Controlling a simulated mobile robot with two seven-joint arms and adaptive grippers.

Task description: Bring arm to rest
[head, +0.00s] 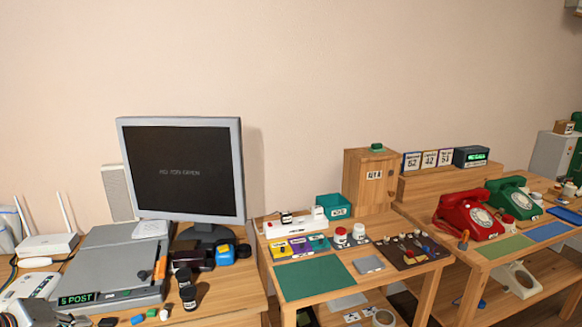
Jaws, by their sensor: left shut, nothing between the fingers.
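My left gripper (72,319) shows at the bottom left corner, partly cut off by the picture's lower edge. It is shut with nothing held, low over the front of the left desk, beside the grey box with the "5 POST" display (110,287). My right gripper and arm are not in view. A red dial phone (468,215) and a green dial phone (510,196) stand on the right table, far from my left gripper.
A monitor (183,170) stands on the left desk, with a white router (47,245) and a dark bottle (187,290). The middle table holds a green mat (314,277), small jars and a wooden cabinet (370,180). Small blocks lie right of my gripper.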

